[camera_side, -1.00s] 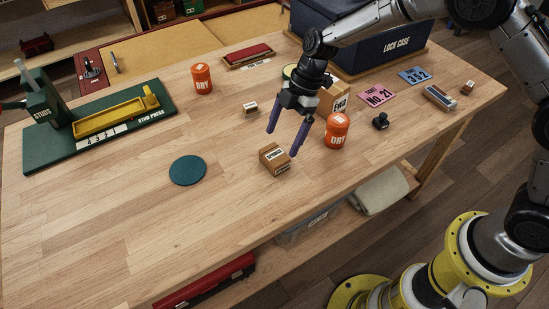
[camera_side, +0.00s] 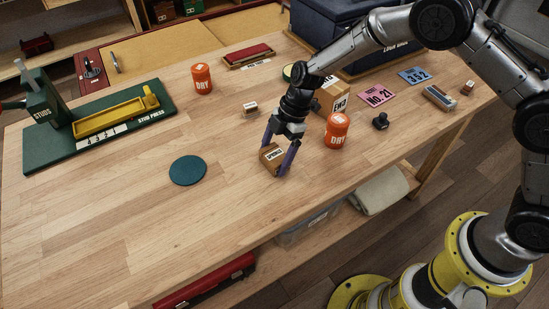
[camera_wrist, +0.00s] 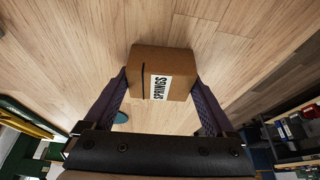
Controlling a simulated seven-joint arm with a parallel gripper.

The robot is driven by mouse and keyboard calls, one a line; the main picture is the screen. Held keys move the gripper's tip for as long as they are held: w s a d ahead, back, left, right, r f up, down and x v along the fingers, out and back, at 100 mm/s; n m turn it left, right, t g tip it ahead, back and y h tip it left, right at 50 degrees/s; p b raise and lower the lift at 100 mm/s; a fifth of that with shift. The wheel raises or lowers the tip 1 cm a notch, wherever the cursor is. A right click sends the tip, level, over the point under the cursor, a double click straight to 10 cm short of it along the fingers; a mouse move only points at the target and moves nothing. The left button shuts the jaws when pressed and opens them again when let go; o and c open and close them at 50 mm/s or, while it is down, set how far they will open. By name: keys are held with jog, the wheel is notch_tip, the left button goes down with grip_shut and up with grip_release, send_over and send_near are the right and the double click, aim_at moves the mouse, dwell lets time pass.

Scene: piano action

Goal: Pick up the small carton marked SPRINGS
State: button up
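The small brown carton marked SPRINGS (camera_side: 271,157) sits on the wooden table near its front edge. In the wrist view the carton (camera_wrist: 175,73) lies between my two fingers, with its white label facing the camera. My gripper (camera_side: 279,158) is lowered around the carton, one purple finger on each side. In the wrist view my gripper (camera_wrist: 160,92) has its fingers at or very near the carton's sides. I cannot tell whether they press on it. The carton appears to rest on the table.
An orange DRY canister (camera_side: 337,131) stands right of the carton, with a larger carton (camera_side: 331,97) behind it. A smaller white-labelled box (camera_side: 250,110) lies behind left. A teal disc (camera_side: 187,170) lies left on the table. The table's front left is clear.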

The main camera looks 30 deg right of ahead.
jog(key=c, duration=0.8)
jog(key=shift+c, duration=0.2)
jog(key=shift+r, duration=0.15)
